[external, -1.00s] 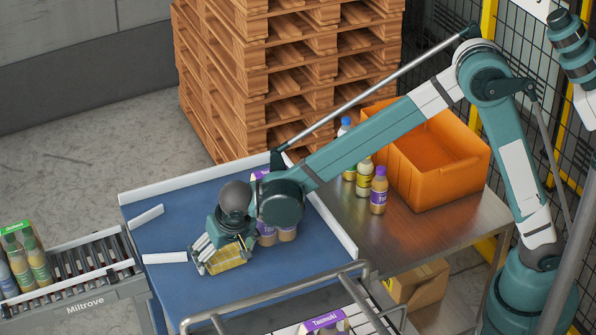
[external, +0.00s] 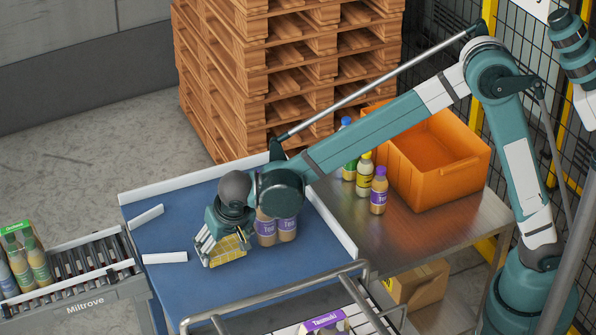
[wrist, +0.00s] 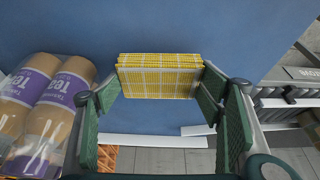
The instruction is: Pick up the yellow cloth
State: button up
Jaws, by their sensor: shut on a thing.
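The yellow cloth (wrist: 160,80) is a folded, checked yellow-and-white pad, seen in the wrist view between the two green fingers of my gripper (wrist: 160,98). My gripper is shut on it, with a finger at each side edge. In the external view the yellow cloth (external: 228,249) shows at the fingers of my gripper (external: 222,246), over the blue table. Whether the cloth touches the table or hangs just above it I cannot tell.
Brown bottles with purple labels (external: 277,228) stand beside my gripper on the blue table (external: 290,275). An orange crate (external: 428,180) and several bottles (external: 378,190) stand on the metal table. A roller conveyor (external: 80,276) lies left. The blue surface's front is clear.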

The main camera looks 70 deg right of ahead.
aim_at(223, 248)
jog(key=shift+r, duration=3.6)
